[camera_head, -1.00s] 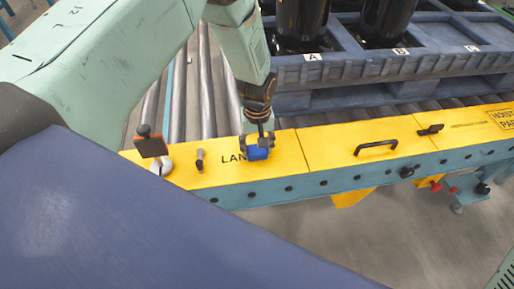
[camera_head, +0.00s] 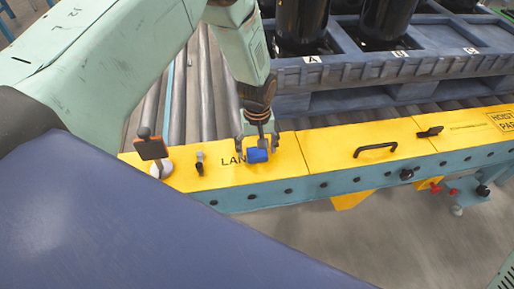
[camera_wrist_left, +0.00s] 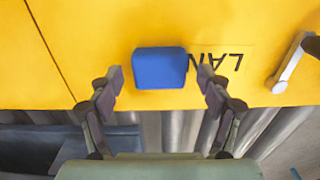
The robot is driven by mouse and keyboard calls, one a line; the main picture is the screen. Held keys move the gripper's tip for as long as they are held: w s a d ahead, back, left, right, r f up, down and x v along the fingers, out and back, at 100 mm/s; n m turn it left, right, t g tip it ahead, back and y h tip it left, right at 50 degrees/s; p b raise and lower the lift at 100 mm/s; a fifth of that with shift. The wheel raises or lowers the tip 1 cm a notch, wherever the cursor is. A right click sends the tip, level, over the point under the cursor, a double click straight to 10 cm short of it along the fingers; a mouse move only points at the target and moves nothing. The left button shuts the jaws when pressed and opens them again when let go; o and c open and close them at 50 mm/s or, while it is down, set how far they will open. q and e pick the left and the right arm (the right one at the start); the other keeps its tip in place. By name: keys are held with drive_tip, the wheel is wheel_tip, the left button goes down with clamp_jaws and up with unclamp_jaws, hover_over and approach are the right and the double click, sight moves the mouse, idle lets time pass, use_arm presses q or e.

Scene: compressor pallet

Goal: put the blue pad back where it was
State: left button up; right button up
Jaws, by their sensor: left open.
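The blue pad (camera_head: 257,155) lies on the yellow top of the conveyor's side rail (camera_head: 290,158), partly over the black "LAN..." lettering. In the left wrist view the blue pad (camera_wrist_left: 160,68) lies flat, just beyond my fingertips. My left gripper (camera_head: 257,143) is directly over and behind the pad, pointing down. In the left wrist view my left gripper (camera_wrist_left: 163,82) is open, with one finger to either side of the pad and a gap between each finger and the pad. My right gripper is not in view.
A black handle (camera_head: 376,149) is to the right. Behind are rollers (camera_head: 208,90) and a blue pallet (camera_head: 350,68) with black cylinders.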

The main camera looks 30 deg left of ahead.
sight(257, 151)
use_arm(q)
wheel_tip(257, 151, up, 12)
drive_tip(key=p, duration=0.3)
drive_tip(key=shift+p, duration=0.3)
drive_tip(key=shift+f, duration=0.15)
wheel_tip(257, 151, down, 12)
drive_tip(key=b, duration=0.4)
drive_tip(key=shift+f, duration=0.1)
wheel_tip(257, 151, up, 2)
drive_tip(key=shift+w+r+p, duration=0.1)
drive_tip(key=shift+p, duration=0.4)
drive_tip(key=shift+r, duration=0.8)
drive_tip(key=shift+f, duration=0.15)
